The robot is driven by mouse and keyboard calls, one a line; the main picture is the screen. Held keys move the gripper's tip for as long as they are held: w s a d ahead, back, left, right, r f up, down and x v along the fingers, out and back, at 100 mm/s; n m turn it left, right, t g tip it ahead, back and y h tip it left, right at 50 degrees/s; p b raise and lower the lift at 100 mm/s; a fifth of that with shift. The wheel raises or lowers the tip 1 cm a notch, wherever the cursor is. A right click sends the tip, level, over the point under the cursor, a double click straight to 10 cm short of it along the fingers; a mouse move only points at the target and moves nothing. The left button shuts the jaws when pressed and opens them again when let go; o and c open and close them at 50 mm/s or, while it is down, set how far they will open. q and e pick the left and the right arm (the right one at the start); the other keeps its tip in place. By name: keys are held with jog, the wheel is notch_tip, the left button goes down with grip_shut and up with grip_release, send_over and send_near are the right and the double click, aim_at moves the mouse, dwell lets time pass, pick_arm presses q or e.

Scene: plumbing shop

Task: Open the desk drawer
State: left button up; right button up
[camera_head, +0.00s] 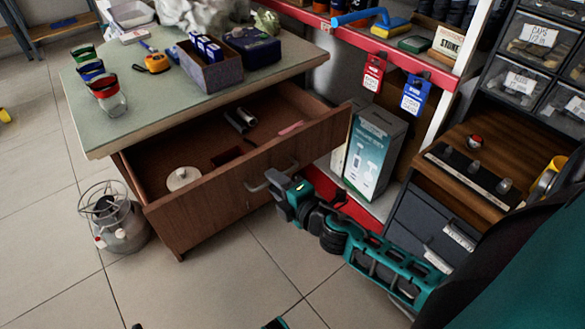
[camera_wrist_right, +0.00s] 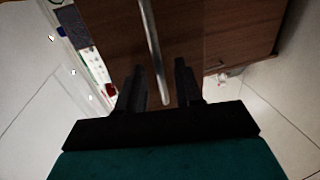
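The brown wooden desk drawer (camera_head: 205,205) is pulled well out from under the green-topped desk (camera_head: 150,95), and its inside shows. Its metal bar handle (camera_head: 268,180) is on the front panel. My right gripper (camera_head: 277,184) is at the handle. In the right wrist view the handle (camera_wrist_right: 152,50) runs between the two fingers of my right gripper (camera_wrist_right: 160,82), with a gap on both sides, so the fingers are open around it.
In the drawer lie a white round lid (camera_head: 183,178) and a few small items. A gas burner (camera_head: 117,220) stands on the floor left of the drawer. A boxed product (camera_head: 372,155) and a dark drawer cabinet (camera_head: 430,225) are to the right. The floor in front is clear.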

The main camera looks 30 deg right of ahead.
jog(key=v, duration=1.2)
jog(key=shift+s+d, duration=0.1)
jog(key=shift+s, duration=0.05)
